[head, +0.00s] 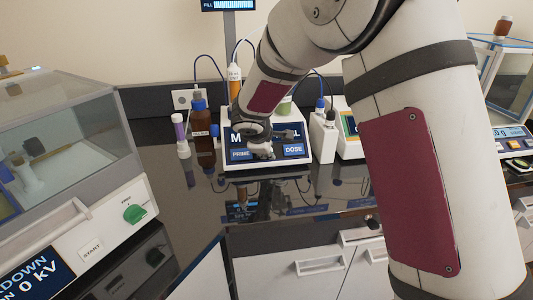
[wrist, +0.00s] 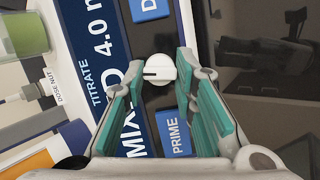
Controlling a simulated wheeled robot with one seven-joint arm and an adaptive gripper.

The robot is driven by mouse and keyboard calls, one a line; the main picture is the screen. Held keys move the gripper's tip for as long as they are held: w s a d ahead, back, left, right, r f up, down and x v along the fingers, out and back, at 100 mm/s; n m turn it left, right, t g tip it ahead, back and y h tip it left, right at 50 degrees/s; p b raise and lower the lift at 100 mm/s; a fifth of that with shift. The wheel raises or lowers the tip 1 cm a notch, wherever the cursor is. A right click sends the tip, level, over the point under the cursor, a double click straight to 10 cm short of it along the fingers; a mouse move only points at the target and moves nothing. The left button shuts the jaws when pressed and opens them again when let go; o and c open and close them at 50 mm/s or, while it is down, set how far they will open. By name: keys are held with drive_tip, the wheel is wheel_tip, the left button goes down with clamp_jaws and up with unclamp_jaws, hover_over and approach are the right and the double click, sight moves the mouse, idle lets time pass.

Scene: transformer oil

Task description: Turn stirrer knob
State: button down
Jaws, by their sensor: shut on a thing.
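The stirrer knob (wrist: 160,70) is a round white knob with a dark pointer line, on the front panel of the titrator between its blue PRIME and DOSE buttons. In the wrist view my gripper (wrist: 161,76) has its teal-padded fingers on either side of the knob and is shut on it. In the head view my gripper (head: 262,150) is at the front of the white titrator (head: 238,163). The knob is hidden there behind the gripper. The titrator's blue screen (wrist: 95,65) shows titrate and mix text, partly covered by a finger.
A brown bottle (head: 204,138) and a purple-labelled vial (head: 180,136) stand left of the titrator. A white bottle (head: 322,137) stands to its right. A clear-hooded tester (head: 70,160) with a green switch fills the left. The glossy dark bench before the titrator is clear.

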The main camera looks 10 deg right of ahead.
drive_tip(key=shift+f+n+t+b, duration=0.1)
drive_tip(key=shift+n+t+b, duration=0.2)
drive_tip(key=shift+n+b, duration=0.85)
drive_tip(key=c, duration=1.3)
unclamp_jaws()
drive_tip(key=shift+s, duration=0.1)
drive_tip(key=v, duration=1.2)
drive_tip(key=shift+a, duration=0.1)
